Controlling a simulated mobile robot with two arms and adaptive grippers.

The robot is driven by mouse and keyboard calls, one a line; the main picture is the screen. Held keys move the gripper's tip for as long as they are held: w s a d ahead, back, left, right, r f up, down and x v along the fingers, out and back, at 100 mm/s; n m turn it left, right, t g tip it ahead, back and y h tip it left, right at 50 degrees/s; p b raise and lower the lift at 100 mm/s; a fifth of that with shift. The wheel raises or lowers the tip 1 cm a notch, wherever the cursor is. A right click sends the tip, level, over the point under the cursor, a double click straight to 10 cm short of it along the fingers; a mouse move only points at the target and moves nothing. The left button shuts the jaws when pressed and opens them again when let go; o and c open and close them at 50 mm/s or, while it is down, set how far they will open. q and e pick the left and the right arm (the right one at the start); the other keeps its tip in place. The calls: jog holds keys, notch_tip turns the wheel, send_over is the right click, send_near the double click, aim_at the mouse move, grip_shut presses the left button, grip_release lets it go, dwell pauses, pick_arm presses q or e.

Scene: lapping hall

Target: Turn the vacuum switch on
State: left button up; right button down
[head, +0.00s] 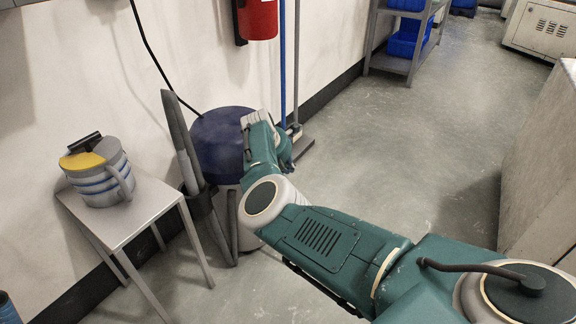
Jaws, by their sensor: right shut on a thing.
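The vacuum (212,143) stands on the floor by the wall, with a dark blue domed lid and a pale drum mostly hidden behind my right arm. A dark hose and nozzle stand at its left side. My right arm reaches in from the lower right, and my right gripper (285,152) is at the vacuum's right side. It is shut on a part there. Its fingertips and the vacuum switch are hidden by the wrist, so whether the switch is on or off cannot be told. My left gripper is not in view.
A small metal table (158,205) with a blue-striped jug (100,180) stands left of the vacuum. A red extinguisher (260,18) hangs on the wall. A blue-handled broom (283,60) leans behind my wrist. A shelf with blue bins (402,45) is at the back. The middle floor is clear.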

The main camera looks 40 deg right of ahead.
jog(key=shift+w+r, duration=0.1)
jog(key=c, duration=1.7)
grip_release()
jog(key=v, duration=1.2)
jog(key=shift+d, duration=0.1)
